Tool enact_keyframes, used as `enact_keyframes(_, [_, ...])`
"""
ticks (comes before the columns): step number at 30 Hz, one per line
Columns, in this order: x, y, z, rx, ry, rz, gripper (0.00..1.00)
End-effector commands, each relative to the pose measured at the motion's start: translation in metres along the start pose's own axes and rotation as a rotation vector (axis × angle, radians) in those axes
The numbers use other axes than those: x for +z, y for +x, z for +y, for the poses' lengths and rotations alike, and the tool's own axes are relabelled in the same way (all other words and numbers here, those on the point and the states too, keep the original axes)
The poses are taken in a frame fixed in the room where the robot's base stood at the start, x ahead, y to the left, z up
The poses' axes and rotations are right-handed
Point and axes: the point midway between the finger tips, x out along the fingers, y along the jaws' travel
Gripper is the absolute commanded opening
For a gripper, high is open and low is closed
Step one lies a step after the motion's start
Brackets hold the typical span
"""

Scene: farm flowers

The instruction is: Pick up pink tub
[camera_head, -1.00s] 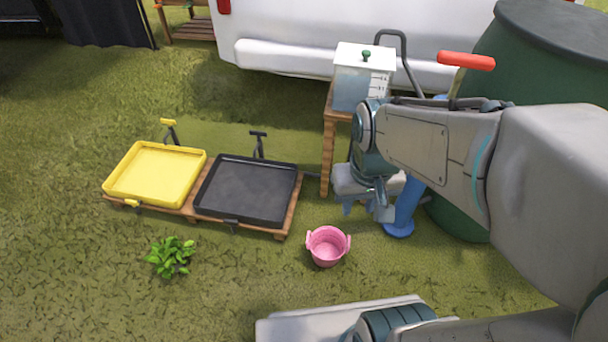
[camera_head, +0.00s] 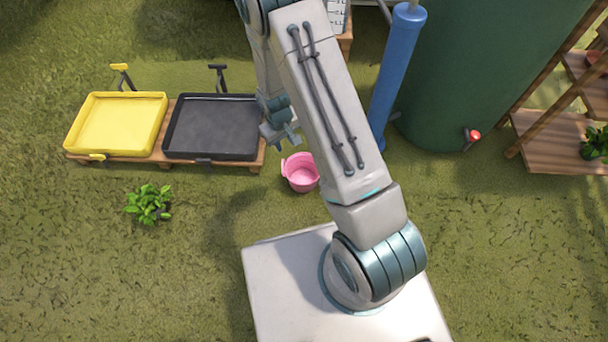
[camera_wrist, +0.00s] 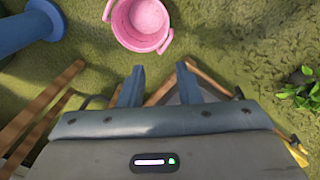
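The pink tub (camera_head: 299,172) sits upright on the grass, just right of the black tray's corner and partly hidden behind my arm in the head view. In the wrist view the pink tub (camera_wrist: 141,24) is at the top, with its inside and two side handles showing and its upper edge cut off. My gripper (camera_wrist: 158,76) is open and empty, its two blue-grey fingers apart and pointing towards the tub without touching it. In the head view my gripper (camera_head: 284,134) is above and left of the tub, partly hidden by my arm.
A yellow tray (camera_head: 117,123) and a black tray (camera_head: 212,127) rest on a low wooden stand (camera_head: 170,157). A blue pump (camera_head: 397,70) stands by the green barrel (camera_head: 470,70). A leafy plant (camera_head: 148,203) grows at left. Open grass lies around the tub's front left.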

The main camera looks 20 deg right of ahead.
Motion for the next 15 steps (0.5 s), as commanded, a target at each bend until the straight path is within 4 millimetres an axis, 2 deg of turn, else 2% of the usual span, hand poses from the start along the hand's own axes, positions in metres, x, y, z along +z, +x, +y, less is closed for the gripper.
enact_keyframes(1, [0.002, 0.025, -0.005, 0.003, -0.026, -0.012, 0.31])
enact_keyframes(6, [0.005, 0.083, -0.016, 0.015, -0.094, -0.017, 0.31])
enact_keyframes(9, [0.009, 0.106, -0.02, 0.019, -0.12, -0.017, 0.31])
enact_keyframes(15, [0.013, 0.132, -0.024, 0.022, -0.145, -0.018, 0.31])
